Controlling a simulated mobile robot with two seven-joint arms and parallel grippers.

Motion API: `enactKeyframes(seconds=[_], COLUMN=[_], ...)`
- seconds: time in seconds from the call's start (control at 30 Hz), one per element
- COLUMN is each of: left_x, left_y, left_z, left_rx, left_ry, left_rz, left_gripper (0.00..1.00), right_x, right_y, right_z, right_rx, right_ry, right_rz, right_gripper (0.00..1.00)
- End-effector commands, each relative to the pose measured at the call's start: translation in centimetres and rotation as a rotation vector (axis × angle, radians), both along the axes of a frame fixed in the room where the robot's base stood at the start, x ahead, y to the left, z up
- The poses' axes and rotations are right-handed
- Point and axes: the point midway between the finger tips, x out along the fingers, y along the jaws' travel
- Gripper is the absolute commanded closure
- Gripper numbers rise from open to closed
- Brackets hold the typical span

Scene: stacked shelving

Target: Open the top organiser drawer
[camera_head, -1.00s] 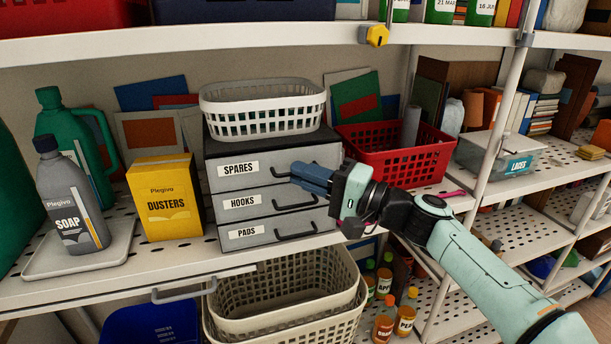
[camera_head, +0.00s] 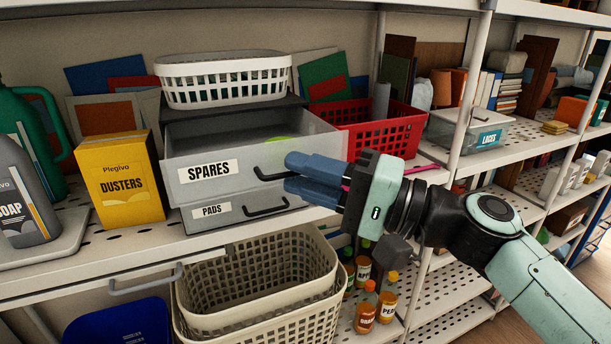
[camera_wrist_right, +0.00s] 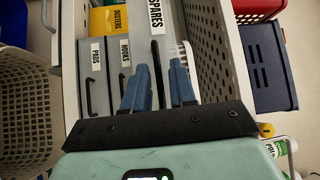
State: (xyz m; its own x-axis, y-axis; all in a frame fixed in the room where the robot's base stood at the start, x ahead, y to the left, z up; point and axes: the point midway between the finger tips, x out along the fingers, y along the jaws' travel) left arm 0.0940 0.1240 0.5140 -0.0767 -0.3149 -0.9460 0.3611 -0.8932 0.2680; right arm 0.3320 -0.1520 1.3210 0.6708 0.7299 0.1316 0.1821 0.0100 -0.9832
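The top organiser drawer, labelled SPARES (camera_head: 215,172), is pulled well out, and its grey inside shows with something green in it. Its dark handle (camera_head: 268,174) is on the front's right side. The HOOKS drawer is hidden behind it in the head view; the PADS drawer (camera_head: 230,212) shows below, shut. My right gripper (camera_head: 287,172) is at the handle's right end, fingers pointing left. In the right wrist view its blue fingers (camera_wrist_right: 160,68) stand apart with the SPARES handle (camera_wrist_right: 156,58) between them, with gaps visible. My left gripper is not in view.
A white basket (camera_head: 223,92) sits on top of the organiser. A yellow DUSTERS box (camera_head: 118,205) stands to its left, a red basket (camera_head: 395,130) to its right. Cream baskets (camera_head: 255,325) and several bottles are on the shelf below. A white shelf post (camera_head: 462,120) stands at right.

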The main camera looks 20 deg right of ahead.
Motion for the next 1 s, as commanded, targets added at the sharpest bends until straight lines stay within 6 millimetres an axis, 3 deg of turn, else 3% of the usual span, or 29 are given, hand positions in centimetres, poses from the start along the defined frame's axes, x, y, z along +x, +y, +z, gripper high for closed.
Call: enactKeyframes(seconds=[0.3,0.47,1.0], left_x=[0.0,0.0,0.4], left_y=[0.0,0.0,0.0], left_z=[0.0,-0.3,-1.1], left_rx=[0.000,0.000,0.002], left_ry=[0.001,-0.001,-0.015], left_rz=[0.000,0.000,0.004], left_gripper=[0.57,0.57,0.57], right_x=[0.0,-0.9,-8.1], right_y=[0.0,-1.0,-8.8], right_z=[-0.1,-0.3,-1.6], right_rx=[-0.001,-0.001,0.000], right_ry=[0.001,0.000,0.000], right_rz=[0.000,-0.001,-0.001], right_gripper=[0.66,0.66,0.66])
